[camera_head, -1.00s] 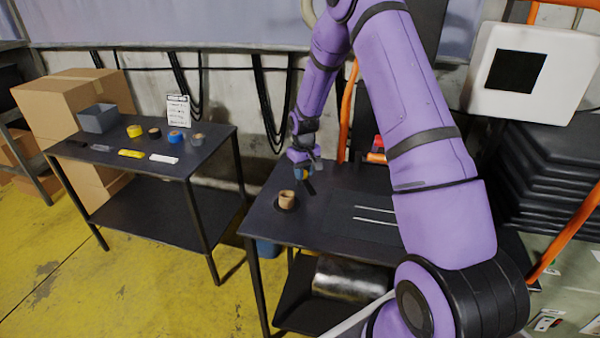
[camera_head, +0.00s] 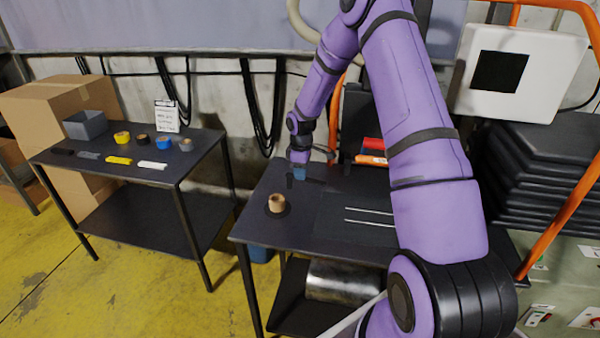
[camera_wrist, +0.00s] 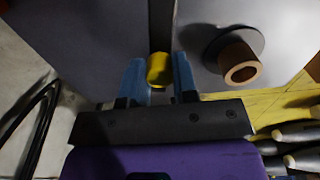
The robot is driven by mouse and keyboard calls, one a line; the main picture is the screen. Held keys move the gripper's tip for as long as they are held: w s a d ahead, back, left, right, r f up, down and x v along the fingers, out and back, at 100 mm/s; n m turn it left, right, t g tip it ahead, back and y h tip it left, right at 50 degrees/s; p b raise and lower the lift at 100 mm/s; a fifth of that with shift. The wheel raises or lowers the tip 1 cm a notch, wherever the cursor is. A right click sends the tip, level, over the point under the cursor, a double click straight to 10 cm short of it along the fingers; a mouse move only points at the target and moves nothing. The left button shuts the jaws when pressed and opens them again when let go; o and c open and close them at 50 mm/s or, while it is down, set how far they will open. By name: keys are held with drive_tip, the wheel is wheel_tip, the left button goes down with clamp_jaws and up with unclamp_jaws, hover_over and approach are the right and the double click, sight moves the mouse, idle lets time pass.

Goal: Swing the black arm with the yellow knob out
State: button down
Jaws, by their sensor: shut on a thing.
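The yellow knob (camera_wrist: 158,70) sits between the two blue fingers of my gripper (camera_wrist: 158,75) in the wrist view. My gripper is shut on it. The black arm (camera_wrist: 161,28) shows as a dark strip running up from the knob in that view. In the head view my gripper (camera_head: 300,172) is low over the back left part of the black table (camera_head: 320,232). The knob is hidden there behind the fingers. A short dark piece, perhaps the black arm, shows just left of the fingers.
A brown cardboard ring (camera_head: 277,203) stands on a dark disc at the table's left; it also shows in the wrist view (camera_wrist: 240,65). Two pale rods (camera_head: 370,217) lie to the right. An orange and red item (camera_head: 371,158) is behind. A side table (camera_head: 190,165) holds several tape rolls.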

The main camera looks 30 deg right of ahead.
drive_tip(key=shift+d+n, duration=0.1)
drive_tip(key=shift+n, duration=0.2)
drive_tip(key=c, duration=0.9)
unclamp_jaws()
wheel_tip(320, 180, up, 11)
drive_tip(key=shift+f, duration=0.1)
